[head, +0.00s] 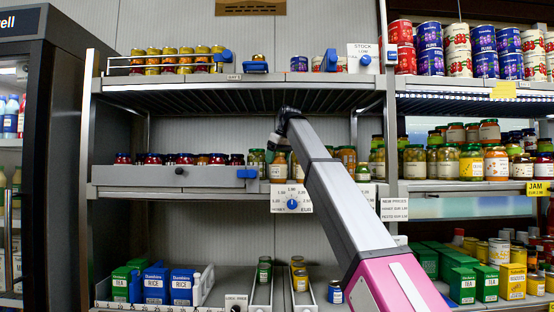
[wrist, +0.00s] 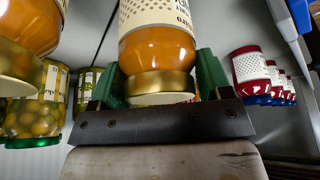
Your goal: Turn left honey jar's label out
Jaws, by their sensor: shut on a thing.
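The left honey jar (wrist: 158,48) is amber with a gold lid and a cream dotted label. It appears lid-down in the wrist view, which looks upside down. My gripper (wrist: 158,84) has its green fingers on both sides of the jar, near the lid. Part of the label and some lettering show; the rest is cut off or turned away. In the head view my gripper (head: 281,143) is at the middle shelf, above the jar (head: 278,170). A second amber jar (wrist: 30,28) stands close beside it in the wrist view.
Jars of green contents (wrist: 36,112) stand near the honey jars. A row of red jars (wrist: 252,72) is on the other side, with a gap between. A dial sign (head: 292,199) hangs at the shelf front below my gripper. The shelf above is close overhead.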

